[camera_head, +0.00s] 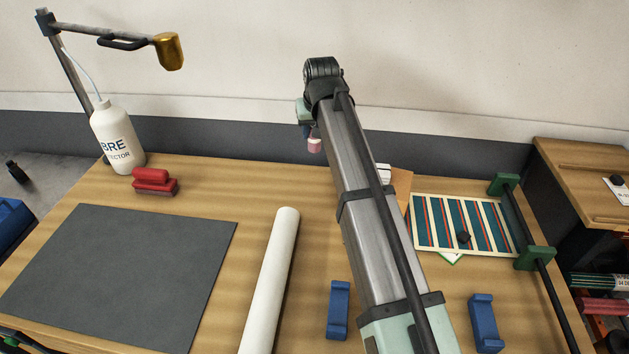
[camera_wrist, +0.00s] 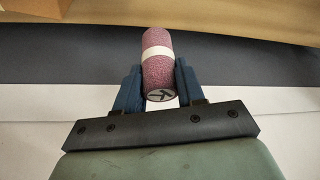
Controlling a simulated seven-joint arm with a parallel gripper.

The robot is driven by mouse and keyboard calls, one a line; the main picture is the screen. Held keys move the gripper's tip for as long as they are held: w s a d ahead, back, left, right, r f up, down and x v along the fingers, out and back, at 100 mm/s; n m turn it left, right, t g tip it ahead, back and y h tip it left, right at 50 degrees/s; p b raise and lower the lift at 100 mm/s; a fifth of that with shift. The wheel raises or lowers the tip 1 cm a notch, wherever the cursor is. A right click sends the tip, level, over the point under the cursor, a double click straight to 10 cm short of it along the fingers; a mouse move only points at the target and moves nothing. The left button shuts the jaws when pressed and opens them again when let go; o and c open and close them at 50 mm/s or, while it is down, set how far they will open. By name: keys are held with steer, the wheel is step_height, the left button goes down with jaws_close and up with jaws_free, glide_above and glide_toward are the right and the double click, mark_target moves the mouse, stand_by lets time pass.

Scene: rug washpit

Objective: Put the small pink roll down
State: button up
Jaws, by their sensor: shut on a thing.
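The small pink roll (camera_wrist: 158,68) has a white band around its middle and a dark mark on its pale end face. In the wrist view it sits between the two blue fingers of my gripper (camera_wrist: 154,88), which is shut on it. In the head view only a little of the pink roll (camera_head: 314,145) shows, below my gripper (camera_head: 307,126) at the far end of the arm. The roll appears near the table's back edge, raised above the wooden table (camera_head: 215,195). My arm hides part of the table behind it.
A dark grey mat (camera_head: 120,270) covers the table's left. A red brush (camera_head: 154,181) and a white bottle (camera_head: 117,138) stand behind it. A long white roll (camera_head: 270,280) lies mid-table. Blue blocks (camera_head: 338,308) and a striped rug piece (camera_head: 460,225) are to the right.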

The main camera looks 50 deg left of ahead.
steer(key=shift+f, duration=5.7)
steer(key=shift+f, duration=0.1)
steer(key=o, duration=1)
steer(key=shift+o, duration=0.2)
steer(key=v, duration=1.2)
